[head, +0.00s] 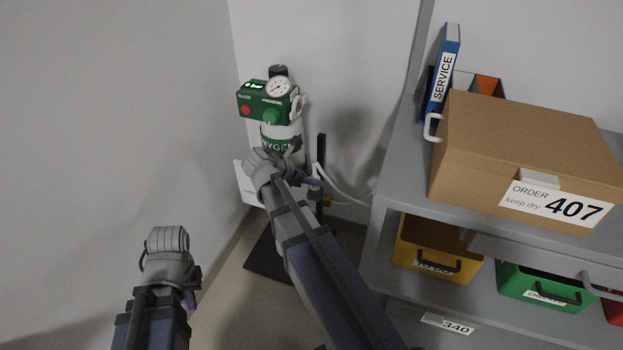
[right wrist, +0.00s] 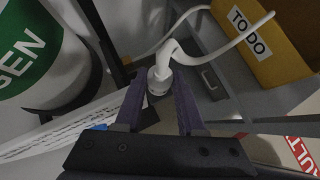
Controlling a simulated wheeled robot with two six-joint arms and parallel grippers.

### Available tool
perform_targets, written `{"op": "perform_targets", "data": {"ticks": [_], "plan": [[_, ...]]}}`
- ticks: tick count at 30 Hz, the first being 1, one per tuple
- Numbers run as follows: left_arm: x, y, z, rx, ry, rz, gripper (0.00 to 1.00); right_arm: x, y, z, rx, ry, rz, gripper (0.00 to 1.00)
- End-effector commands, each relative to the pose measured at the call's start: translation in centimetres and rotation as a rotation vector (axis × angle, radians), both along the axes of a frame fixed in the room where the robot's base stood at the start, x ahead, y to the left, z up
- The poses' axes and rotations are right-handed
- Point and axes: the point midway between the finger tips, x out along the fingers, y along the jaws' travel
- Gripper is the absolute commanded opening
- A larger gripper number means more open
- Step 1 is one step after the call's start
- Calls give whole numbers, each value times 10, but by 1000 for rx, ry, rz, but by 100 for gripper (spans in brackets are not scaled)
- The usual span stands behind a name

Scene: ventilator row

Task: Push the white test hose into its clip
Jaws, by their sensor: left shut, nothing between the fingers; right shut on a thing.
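The white test hose (head: 345,194) hangs beside the oxygen cylinder (head: 284,148) in the head view. In the right wrist view the hose (right wrist: 178,54) bends over, with its thick white end between my purple fingers; one length reaches up right past a yellow bin. My right gripper (head: 314,182) is shut on the hose near the black post (head: 321,155). In the right wrist view my right gripper (right wrist: 158,98) hides part of what lies below the hose end. I cannot make out the clip. My left gripper (head: 190,299) is shut and empty, low at the left, away from the hose.
A green gauge unit (head: 264,102) tops the cylinder. A grey shelf (head: 400,150) at the right carries a cardboard box (head: 520,150), with a yellow bin (head: 436,246) and green bin (head: 540,286) below. Walls close in at the left and back.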

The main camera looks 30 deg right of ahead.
Motion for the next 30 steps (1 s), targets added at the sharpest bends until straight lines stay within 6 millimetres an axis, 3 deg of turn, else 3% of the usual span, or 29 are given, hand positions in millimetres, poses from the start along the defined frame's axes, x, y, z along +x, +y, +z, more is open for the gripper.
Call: {"op": "perform_targets", "data": {"ticks": [14, 15, 24, 30], "plan": [[0, 0, -1, 0, 0, 0, 0, -2, 2, -3, 11, 6, -3, 0], [0, 0, -1, 0, 0, 0, 0, -2, 2, -3, 11, 6, -3, 39], [0, 0, -2, 0, 0, 0, 0, -1, 2, -3, 11, 5, 0, 73], [0, 0, -1, 0, 0, 0, 0, 1, 3, -3, 11, 1, 4, 73]]}}
